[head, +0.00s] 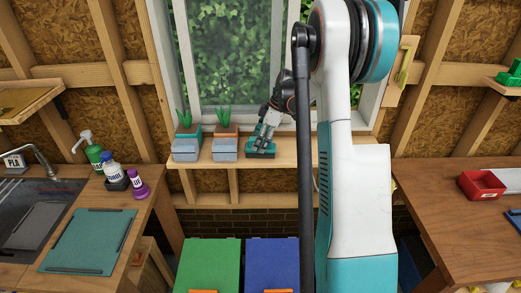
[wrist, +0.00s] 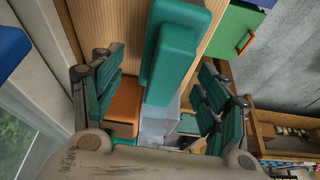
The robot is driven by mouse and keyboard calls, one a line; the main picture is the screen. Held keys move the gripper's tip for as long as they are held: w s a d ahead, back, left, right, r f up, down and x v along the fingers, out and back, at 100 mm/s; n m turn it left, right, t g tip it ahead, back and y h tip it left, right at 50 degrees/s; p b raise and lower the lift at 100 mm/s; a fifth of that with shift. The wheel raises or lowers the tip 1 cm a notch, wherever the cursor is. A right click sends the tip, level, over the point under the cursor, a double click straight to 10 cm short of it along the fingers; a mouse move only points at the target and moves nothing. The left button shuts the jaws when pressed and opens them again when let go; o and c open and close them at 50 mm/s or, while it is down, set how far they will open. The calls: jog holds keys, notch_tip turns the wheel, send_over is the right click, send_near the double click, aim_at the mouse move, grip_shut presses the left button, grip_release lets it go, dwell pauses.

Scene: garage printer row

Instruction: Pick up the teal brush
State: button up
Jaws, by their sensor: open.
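The teal brush (head: 260,153) lies on the window shelf (head: 285,160), at the right of the planters in the head view. My gripper (head: 266,140) reaches down to it from above, and its fingers partly hide it. In the wrist view the teal brush (wrist: 170,62) is a long rounded block running between the two teal-padded fingers of my gripper (wrist: 158,82). The fingers are apart, with a gap showing on both sides of the brush. I cannot tell how far the fingertips reach past it.
Two planters with green sprouts, left (head: 187,146) and right (head: 225,143), stand beside the brush on the shelf. The window (head: 228,60) is close behind. A sink counter with bottles (head: 94,152) is at left; a workbench with a red bin (head: 482,184) is at right.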

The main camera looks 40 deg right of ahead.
jog(key=x, duration=0.4)
jog(key=shift+s+f+b, duration=0.1)
jog(key=shift+s+b, duration=0.05)
jog(key=shift+b, duration=0.15)
jog(key=c, duration=1.2)
notch_tip(320, 180, up, 20)
jog(key=p, duration=0.2)
jog(key=shift+p, duration=0.4)
jog(key=o, duration=0.4)
jog(key=shift+c, duration=1.2)
